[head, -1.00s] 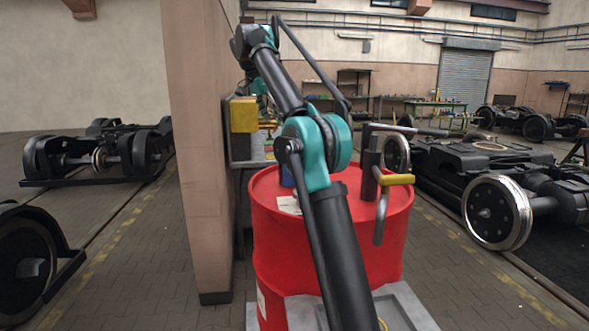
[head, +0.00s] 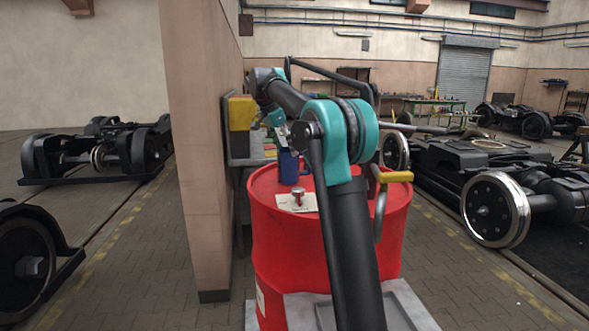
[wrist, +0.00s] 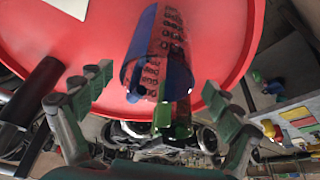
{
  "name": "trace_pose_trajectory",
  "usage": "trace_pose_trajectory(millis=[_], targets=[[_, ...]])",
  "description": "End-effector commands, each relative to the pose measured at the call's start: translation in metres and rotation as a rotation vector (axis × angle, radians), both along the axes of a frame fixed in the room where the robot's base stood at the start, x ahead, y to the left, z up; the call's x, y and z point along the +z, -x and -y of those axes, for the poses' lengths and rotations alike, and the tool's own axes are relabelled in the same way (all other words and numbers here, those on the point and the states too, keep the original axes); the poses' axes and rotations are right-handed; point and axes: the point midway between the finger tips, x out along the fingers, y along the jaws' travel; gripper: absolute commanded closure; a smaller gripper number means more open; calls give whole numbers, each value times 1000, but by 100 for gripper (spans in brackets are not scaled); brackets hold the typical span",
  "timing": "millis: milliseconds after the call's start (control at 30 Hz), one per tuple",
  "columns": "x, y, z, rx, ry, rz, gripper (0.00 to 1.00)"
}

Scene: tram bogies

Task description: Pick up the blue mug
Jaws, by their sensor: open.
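The blue mug (head: 288,168) stands upright on top of the red drum (head: 330,240), near its far left side. In the wrist view the mug (wrist: 160,60) shows a printed patch of dark lettering on a pinkish ground. My gripper (head: 277,128) is just above and behind the mug in the head view, partly hidden by my arm. In the wrist view my gripper (wrist: 157,90) is open, with a green-padded finger on each side of the mug and nothing between them held.
A green glassy object (wrist: 173,122) shows close to the mug. A paper with a small red-topped metal item (head: 298,194) lies on the drum. A wall (head: 200,150) with a yellow block (head: 241,113) stands left. A yellow-handled lever (head: 396,177) is at right.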

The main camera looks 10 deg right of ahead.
Motion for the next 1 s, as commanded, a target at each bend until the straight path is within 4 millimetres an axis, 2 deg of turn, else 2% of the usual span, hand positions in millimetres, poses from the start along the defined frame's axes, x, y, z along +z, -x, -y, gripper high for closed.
trace_pose_trajectory(millis=[300,600,1000], targets=[[-39,-3,15,-1,0,0,9],[-43,-4,17,0,0,0,9],[-42,-4,17,0,0,0,59]])
